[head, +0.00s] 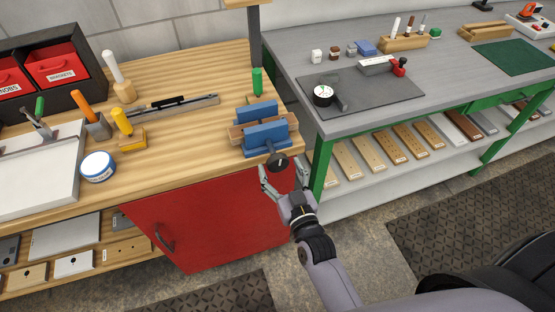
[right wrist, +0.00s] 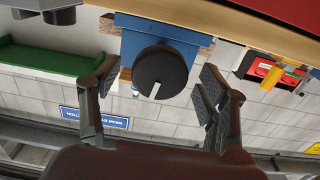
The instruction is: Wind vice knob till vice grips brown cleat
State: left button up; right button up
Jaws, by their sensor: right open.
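The blue vice (head: 266,134) stands at the right front corner of the wooden bench. The brown cleat (head: 235,133) lies between its two blue jaws, with its ends sticking out at the sides. I cannot tell whether both jaws touch it. The round black vice knob (head: 277,162) faces out over the bench's front edge; in the right wrist view the knob (right wrist: 160,72) shows a pale line on its face. My right gripper (head: 283,172) is open in front of the knob, with one finger on each side and visible gaps. My left gripper is out of view.
A green-handled tool (head: 257,82) stands behind the vice near a dark post. A red cabinet door (head: 210,218) is below the bench edge. A grey table (head: 450,80) with a gauge (head: 323,95) stands to the right.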

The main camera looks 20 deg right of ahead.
jog(key=shift+w, duration=1.3)
jog(key=shift+c, duration=0.4)
jog(key=c, duration=1.1)
